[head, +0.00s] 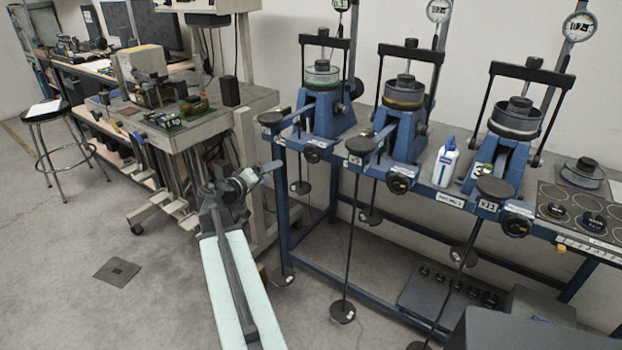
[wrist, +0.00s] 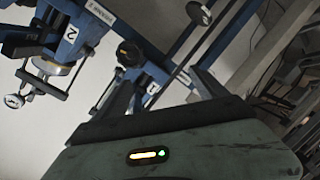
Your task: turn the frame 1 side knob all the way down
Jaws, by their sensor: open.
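Frame 1 (head: 322,112) is the leftmost of three blue lever frames on a bench. A black round knob (head: 313,154) sits on the bench front below it. A dark round knob-like part (head: 355,88) shows at its right side; I cannot tell for sure which is the side knob. My gripper (head: 268,168) is open and empty, left of and a little below the front knob, apart from it. In the wrist view my gripper (wrist: 165,92) shows dark fingers spread apart, with a black knob (wrist: 128,53) beyond them, probably frame 1's.
Frame 2 (head: 404,125) and frame 3 (head: 505,160) stand to the right, each with a front knob. Hanging rods with weights (head: 343,312) hang below the bench. A white bottle (head: 446,163) stands between frames 2 and 3. A cluttered workbench (head: 255,100) is at left.

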